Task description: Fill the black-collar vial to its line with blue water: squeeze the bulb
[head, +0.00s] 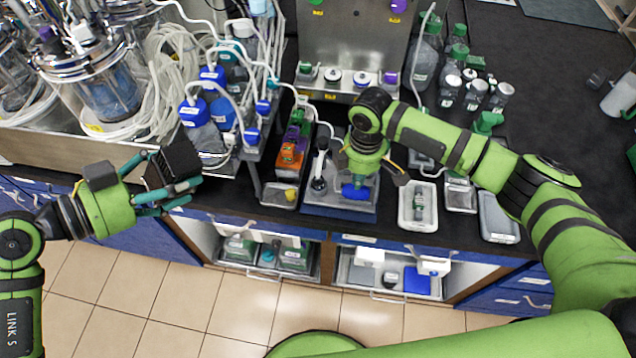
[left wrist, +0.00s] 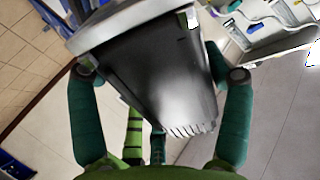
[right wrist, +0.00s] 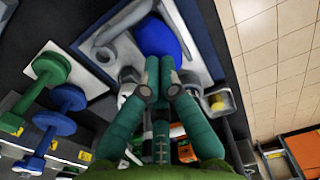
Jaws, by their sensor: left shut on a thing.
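A blue bulb (head: 355,191) rests at the front of a blue-grey tray (head: 338,210) with a grey post-like part (head: 320,168) beside it. My right gripper (right wrist: 160,70) points at the bulb, which also shows in the right wrist view (right wrist: 160,38). Its fingertips are together right at the bulb's edge, and I see nothing between them. I cannot tell if they touch the bulb. My left gripper (head: 172,180) is shut on a black box-like thing (head: 174,160), which fills the left wrist view (left wrist: 150,75). I cannot clearly make out the black-collar vial.
A white tray (head: 404,222) with a small green-topped item stands right of the bulb's tray. Blue-capped bottles (head: 194,112) and tubing stand left. Several clear vials (head: 476,92) stand at the back right. Open shelves (head: 265,275) lie below the counter's front edge.

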